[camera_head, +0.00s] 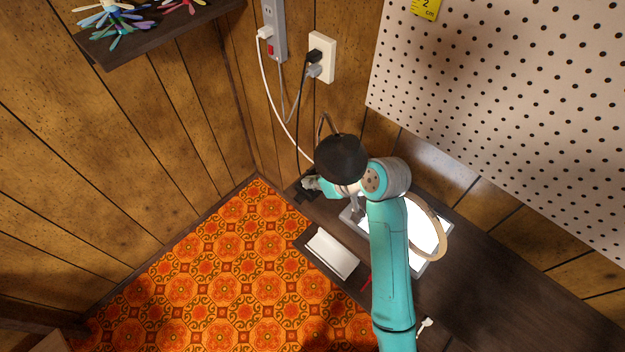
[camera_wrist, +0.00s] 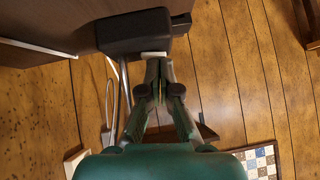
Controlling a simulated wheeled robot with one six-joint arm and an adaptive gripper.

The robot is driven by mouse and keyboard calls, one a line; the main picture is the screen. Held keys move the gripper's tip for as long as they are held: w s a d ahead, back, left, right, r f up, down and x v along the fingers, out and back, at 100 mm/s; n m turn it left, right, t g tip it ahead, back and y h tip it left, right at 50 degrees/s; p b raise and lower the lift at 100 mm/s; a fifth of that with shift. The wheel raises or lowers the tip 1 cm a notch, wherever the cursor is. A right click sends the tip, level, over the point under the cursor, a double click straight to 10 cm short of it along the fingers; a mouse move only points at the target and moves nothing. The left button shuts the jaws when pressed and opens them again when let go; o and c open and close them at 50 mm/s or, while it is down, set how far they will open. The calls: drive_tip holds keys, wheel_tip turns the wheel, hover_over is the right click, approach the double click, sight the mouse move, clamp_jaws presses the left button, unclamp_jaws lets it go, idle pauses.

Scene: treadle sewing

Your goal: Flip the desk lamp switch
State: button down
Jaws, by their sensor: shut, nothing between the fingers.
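The desk lamp shows its round black shade (camera_head: 341,158) and thin curved neck (camera_head: 325,124) in the head view, above my arm. A dark block, seemingly the lamp's base (camera_head: 303,196), sits at the desk's far left corner, partly hidden. In the wrist view, the dark rounded base (camera_wrist: 130,35) is straight ahead, with a small pale piece (camera_wrist: 154,55), perhaps the switch, at its lower edge. My gripper (camera_wrist: 159,68) is shut and empty. Its fingertips are at or very near the pale piece; I cannot tell whether they touch. The gripper (camera_head: 311,184) also shows beside the base in the head view.
The dark desk (camera_head: 490,285) holds a lit white panel (camera_head: 421,225) with a wooden hoop (camera_head: 441,240) and a white tray (camera_head: 332,253). Cords run down the wall from a power strip (camera_head: 275,30) and outlet (camera_head: 321,57) near the lamp. A pegboard (camera_head: 510,100) hangs at right.

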drive_tip(key=shift+s+a+f+n+t+h, duration=0.15)
drive_tip(key=shift+s+f+n+t+h, duration=0.25)
drive_tip(key=shift+f+t+h, duration=0.1)
drive_tip(key=shift+f, duration=0.1)
drive_tip(key=shift+w+d, duration=0.15)
drive_tip(key=shift+d, duration=0.05)
drive_tip(key=shift+w+d, duration=0.4)
drive_tip(key=shift+w, duration=0.05)
drive_tip(key=shift+d, duration=0.1)
drive_tip(key=v, duration=0.8)
drive_tip(key=shift+a+r, duration=0.3)
drive_tip(key=shift+r, duration=0.15)
